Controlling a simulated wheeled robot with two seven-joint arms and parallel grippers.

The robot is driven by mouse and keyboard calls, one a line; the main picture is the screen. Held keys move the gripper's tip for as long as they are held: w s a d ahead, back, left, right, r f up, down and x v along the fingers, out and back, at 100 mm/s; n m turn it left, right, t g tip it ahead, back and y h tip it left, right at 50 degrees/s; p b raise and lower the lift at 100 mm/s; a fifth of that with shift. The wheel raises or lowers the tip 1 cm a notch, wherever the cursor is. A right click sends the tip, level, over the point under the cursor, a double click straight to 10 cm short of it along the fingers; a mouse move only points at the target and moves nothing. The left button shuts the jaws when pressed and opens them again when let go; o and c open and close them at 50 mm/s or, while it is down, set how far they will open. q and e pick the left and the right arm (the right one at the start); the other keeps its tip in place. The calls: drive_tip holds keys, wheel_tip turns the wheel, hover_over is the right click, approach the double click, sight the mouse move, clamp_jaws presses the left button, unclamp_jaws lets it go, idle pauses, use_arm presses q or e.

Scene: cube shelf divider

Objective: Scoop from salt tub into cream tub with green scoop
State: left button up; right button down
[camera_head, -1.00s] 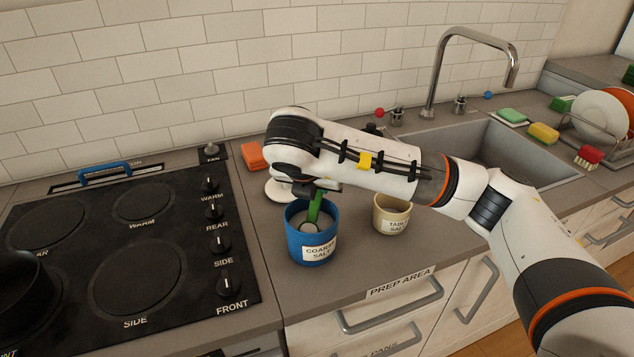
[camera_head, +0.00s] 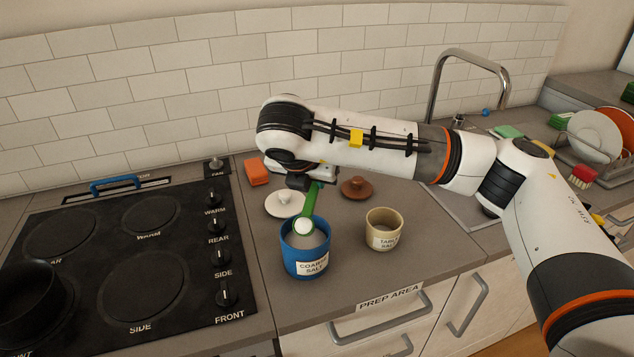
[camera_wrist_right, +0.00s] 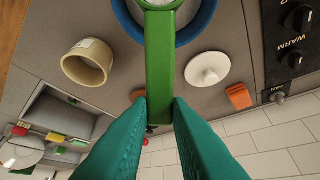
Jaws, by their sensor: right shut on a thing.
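My right gripper (camera_head: 312,184) is shut on the handle of the green scoop (camera_head: 311,202); its teal fingers (camera_wrist_right: 160,108) pinch the green handle (camera_wrist_right: 160,60) in the wrist view. The scoop hangs tilted, its bowl at the mouth of the blue tub (camera_head: 305,264) labelled coarse salt, and the bowl looks filled with white salt. Whether the bowl touches the tub is unclear. The cream tub (camera_head: 383,240), labelled as a salt too, stands open to the right; it also shows in the wrist view (camera_wrist_right: 82,70). My left gripper is out of view.
A white lid (camera_head: 284,205) and a brown lid (camera_head: 356,188) lie behind the tubs. An orange sponge (camera_head: 256,172) lies near the wall. The black stove (camera_head: 145,225) is at left, the sink at right under my arm. The counter between the tubs is clear.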

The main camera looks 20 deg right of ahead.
drive_tip(key=shift+w+a+p, duration=0.15)
drive_tip(key=shift+w+p, duration=0.2)
drive_tip(key=shift+p, duration=0.15)
drive_tip(key=shift+w+g+p, duration=0.1)
drive_tip(key=shift+g+p, duration=0.2)
drive_tip(key=shift+d+g+y+p, duration=0.3)
drive_tip(key=shift+y+p, duration=0.1)
drive_tip(key=shift+p, duration=0.5)
drive_tip(key=g+p, duration=0.1)
drive_tip(key=p, duration=0.1)
drive_tip(key=w+y+p, duration=0.1)
drive_tip(key=p, duration=0.1)
drive_tip(key=shift+d+g, duration=0.2)
drive_tip(key=shift+g, duration=0.2)
drive_tip(key=shift+w+d+f+g+y+p, duration=0.1)
drive_tip(key=shift+w+d+g+y+p, duration=0.15)
drive_tip(key=shift+g+y+p, duration=0.55)
drive_tip(key=shift+w+d+g+y+p, duration=0.15)
drive_tip(key=shift+w+g+y+p, duration=0.2)
drive_tip(key=shift+g+p, duration=0.45)
